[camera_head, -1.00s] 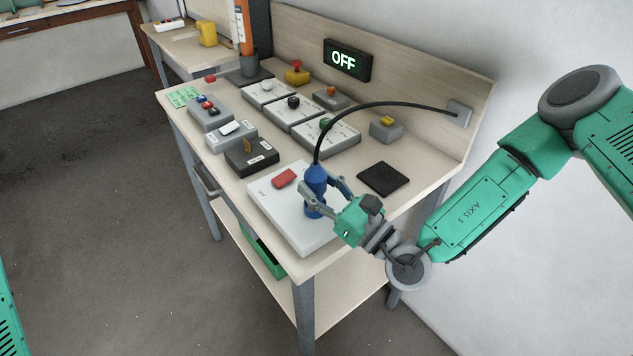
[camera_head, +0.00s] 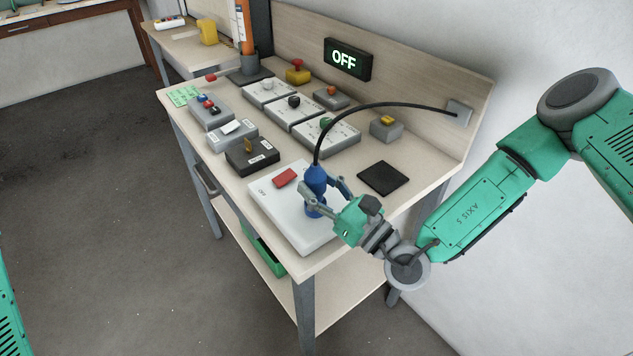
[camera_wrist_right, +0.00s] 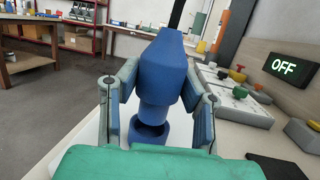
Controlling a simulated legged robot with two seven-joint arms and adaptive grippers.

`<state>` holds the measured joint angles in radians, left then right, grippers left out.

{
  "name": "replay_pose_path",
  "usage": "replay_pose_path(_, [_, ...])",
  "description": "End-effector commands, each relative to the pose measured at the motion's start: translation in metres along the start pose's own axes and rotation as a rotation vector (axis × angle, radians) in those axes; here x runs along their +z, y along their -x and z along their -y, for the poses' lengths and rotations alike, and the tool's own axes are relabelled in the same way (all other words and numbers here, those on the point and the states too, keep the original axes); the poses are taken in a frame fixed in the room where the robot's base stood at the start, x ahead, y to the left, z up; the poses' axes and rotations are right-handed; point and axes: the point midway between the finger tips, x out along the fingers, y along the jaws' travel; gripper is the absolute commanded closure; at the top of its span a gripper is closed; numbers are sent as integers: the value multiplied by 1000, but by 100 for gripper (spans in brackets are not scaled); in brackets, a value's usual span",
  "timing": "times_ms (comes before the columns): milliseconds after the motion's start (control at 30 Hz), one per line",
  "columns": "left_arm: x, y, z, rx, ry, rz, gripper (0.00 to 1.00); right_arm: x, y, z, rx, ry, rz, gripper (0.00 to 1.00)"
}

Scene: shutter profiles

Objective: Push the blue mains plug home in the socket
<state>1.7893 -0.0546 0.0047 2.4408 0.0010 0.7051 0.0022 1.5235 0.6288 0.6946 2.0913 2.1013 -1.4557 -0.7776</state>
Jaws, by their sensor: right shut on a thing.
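The blue mains plug (camera_head: 316,178) stands upright with a black cable from its top, over the white socket box at the front of the bench. My right gripper (camera_head: 326,190) is shut on the plug from the right side. In the right wrist view the plug (camera_wrist_right: 163,75) sits between both fingers. Below it is the blue socket (camera_head: 314,209), which also shows in the wrist view (camera_wrist_right: 150,133). The plug's lower end is at the socket's mouth; how deep it sits I cannot tell. My left gripper is not in view.
The white box (camera_head: 293,228) also carries a red switch (camera_head: 284,178). The black cable (camera_head: 385,104) arches to a grey wall plate (camera_head: 459,112). A sign (camera_head: 347,60) reads OFF. A black pad (camera_head: 383,178) lies right of the box. Several control boxes fill the bench behind.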

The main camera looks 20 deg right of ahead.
Motion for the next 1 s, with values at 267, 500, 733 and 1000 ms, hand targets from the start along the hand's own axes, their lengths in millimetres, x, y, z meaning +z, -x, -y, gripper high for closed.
replay_pose_path(267, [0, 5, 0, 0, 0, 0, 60, 0, 0, 0, -1, 0, 0, 100])
replay_pose_path(500, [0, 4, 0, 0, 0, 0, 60, 0, 0, 0, -1, 0, 0, 100])
replay_pose_path(733, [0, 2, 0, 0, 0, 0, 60, -5, 1, 0, -1, 0, 0, 100])
replay_pose_path(1000, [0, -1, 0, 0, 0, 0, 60, -11, 2, 0, 0, 0, 0, 100])
